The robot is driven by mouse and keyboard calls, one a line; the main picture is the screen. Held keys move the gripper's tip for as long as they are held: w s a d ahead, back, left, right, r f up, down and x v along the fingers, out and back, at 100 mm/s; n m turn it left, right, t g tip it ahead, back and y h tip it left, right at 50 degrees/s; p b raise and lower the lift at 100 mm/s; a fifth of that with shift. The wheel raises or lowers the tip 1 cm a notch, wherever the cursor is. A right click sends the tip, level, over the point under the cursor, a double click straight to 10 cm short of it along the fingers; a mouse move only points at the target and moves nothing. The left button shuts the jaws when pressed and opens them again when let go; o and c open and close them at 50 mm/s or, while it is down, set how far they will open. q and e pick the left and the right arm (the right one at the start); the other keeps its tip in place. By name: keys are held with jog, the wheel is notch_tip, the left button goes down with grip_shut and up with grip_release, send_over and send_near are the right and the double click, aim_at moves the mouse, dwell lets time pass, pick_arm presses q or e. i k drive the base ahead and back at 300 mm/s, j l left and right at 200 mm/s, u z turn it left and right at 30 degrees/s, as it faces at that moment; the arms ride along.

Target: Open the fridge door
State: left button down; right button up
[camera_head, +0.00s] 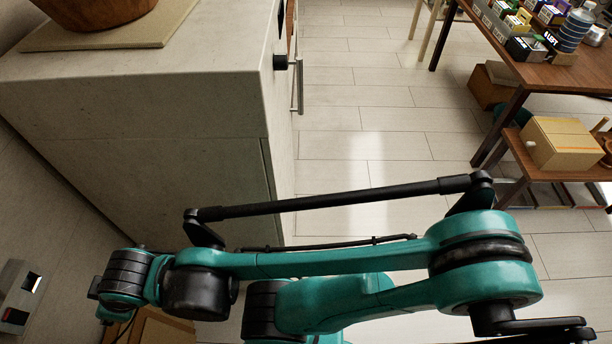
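No fridge door can be made out for certain. A pale stone-like cabinet (150,110) fills the upper left of the head view. A vertical metal bar handle (299,86) stands out from its right side, which I see almost edge-on. One of my teal arms crosses the lower part of the view in front of the cabinet and floor. I cannot make out either gripper's fingers in the view. Nothing is seen touching the handle.
A wooden table (537,75) with small boxes and a water bottle (575,28) stands at upper right. A lower shelf bears a yellowish box (561,144). A wooden bowl (100,8) sits on the cabinet. The tiled floor (370,120) between is clear.

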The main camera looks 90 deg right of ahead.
aim_at(277, 149)
jog(key=k+z, duration=0.15)
jog(key=z, duration=1.85)
jog(key=k+l+z, duration=0.1)
jog(key=l+z, duration=0.35)
jog(key=i+l+z, duration=0.25)
jog(key=l+z, duration=0.25)
jog(key=i+l+z, duration=0.15)
jog(key=i+z, duration=0.15)
jog(key=z, duration=0.15)
